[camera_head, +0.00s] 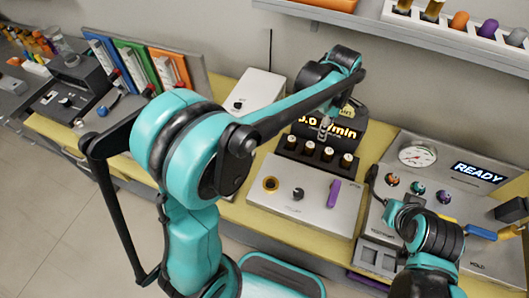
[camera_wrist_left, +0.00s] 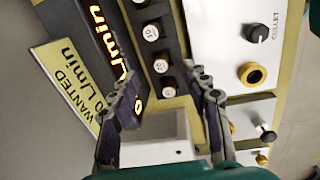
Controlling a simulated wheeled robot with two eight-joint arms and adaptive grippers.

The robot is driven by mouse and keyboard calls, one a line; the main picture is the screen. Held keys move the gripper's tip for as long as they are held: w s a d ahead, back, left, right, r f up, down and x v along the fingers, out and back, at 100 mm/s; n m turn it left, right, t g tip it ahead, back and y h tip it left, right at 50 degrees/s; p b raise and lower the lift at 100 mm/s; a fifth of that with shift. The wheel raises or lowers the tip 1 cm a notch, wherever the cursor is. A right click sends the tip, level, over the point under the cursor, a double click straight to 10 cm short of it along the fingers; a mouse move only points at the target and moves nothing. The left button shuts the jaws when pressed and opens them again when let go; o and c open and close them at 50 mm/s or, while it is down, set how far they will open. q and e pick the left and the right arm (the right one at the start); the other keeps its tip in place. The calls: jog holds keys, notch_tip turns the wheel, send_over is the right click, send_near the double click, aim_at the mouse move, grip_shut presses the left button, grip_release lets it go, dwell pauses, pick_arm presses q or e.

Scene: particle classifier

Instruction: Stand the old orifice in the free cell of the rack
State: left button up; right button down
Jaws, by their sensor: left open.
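The rack (camera_head: 318,161) is a dark block with several upright orifices with pale, marked tops in a row. It also shows in the left wrist view, where the tops (camera_wrist_left: 161,66) are seen from above. I cannot make out a free cell or tell which orifice is the old one. The brass collet (camera_head: 270,184) is a ring on the white panel, also in the left wrist view (camera_wrist_left: 252,74); its inside is unclear. My left gripper (camera_head: 325,126) is above the rack, fingers apart (camera_wrist_left: 167,76), with nothing visibly gripped. My right gripper is not clearly visible beside my right wrist.
A lit flow display (camera_head: 345,130) stands behind the rack. The white panel carries a black knob (camera_head: 298,194) and a purple handle (camera_head: 334,194). A gauge (camera_head: 417,155) and READY screen (camera_head: 478,173) are at right. A white box (camera_head: 258,90) stands behind at left.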

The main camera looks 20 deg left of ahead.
pick_arm(q)
jog(key=s+a+r+m+t, duration=0.1)
jog(key=s+a+m+t, duration=0.2)
jog(key=s+a+m, duration=0.4)
jog(key=s+a+r+m+t, duration=0.1)
jog(key=s+a+m+t, duration=0.2)
jog(key=s+a+m, duration=0.4)
jog(key=s+m, duration=0.3)
jog(key=s, duration=0.2)
jog(key=shift+s+a, duration=0.15)
jog(key=shift+s, duration=0.05)
